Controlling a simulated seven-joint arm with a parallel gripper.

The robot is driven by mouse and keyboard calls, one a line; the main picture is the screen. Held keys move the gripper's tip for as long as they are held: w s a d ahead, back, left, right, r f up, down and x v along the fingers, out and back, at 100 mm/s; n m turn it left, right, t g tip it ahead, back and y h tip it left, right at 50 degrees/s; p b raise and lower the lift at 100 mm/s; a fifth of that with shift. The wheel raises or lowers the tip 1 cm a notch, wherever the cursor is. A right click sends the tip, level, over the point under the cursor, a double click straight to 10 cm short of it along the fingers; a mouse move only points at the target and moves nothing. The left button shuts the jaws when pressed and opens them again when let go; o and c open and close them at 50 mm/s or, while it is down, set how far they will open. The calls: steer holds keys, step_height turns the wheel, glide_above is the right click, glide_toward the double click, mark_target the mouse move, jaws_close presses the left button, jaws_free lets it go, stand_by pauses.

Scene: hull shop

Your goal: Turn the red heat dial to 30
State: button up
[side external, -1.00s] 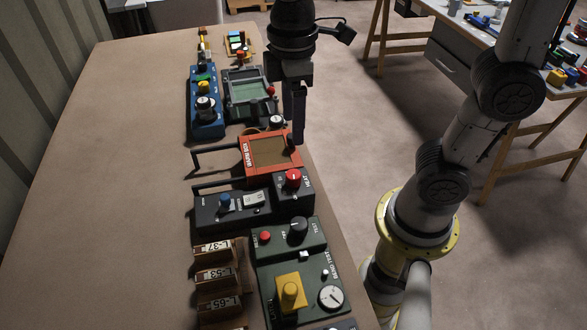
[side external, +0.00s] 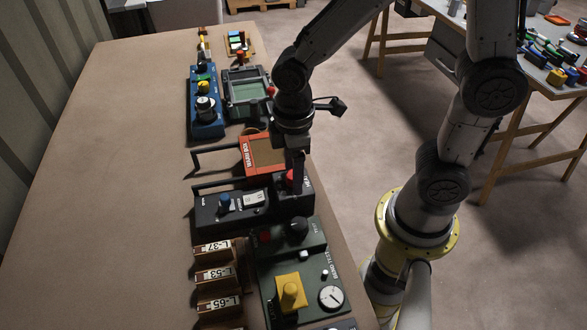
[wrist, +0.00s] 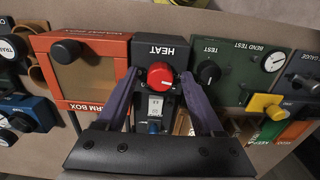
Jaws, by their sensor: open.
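The red heat dial (wrist: 160,75) sits on the dark box labelled HEAT (wrist: 150,52), which also carries a white rocker switch and a blue knob. In the side external view the red dial (side external: 290,178) is partly hidden by my gripper. My gripper (wrist: 157,82) is open, with one finger on each side of the red dial in the wrist view. In the side external view my gripper (side external: 297,178) points down over the dial end of the box. I cannot tell whether the fingers touch the dial. The dial's scale and its setting are not readable.
An orange WARM BOX (side external: 262,155) stands beside the heat box. A green test panel (side external: 315,275) with a black knob, yellow block and gauge is on the other side. Labelled wooden holders (side external: 213,275) line up nearby. The table's left part (side external: 110,180) is clear.

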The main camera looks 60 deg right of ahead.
jaws_close()
stand_by(0.3)
steer(key=shift+m, duration=0.3)
steer(key=m, duration=0.3)
steer(key=shift+m, duration=2.1)
jaws_free()
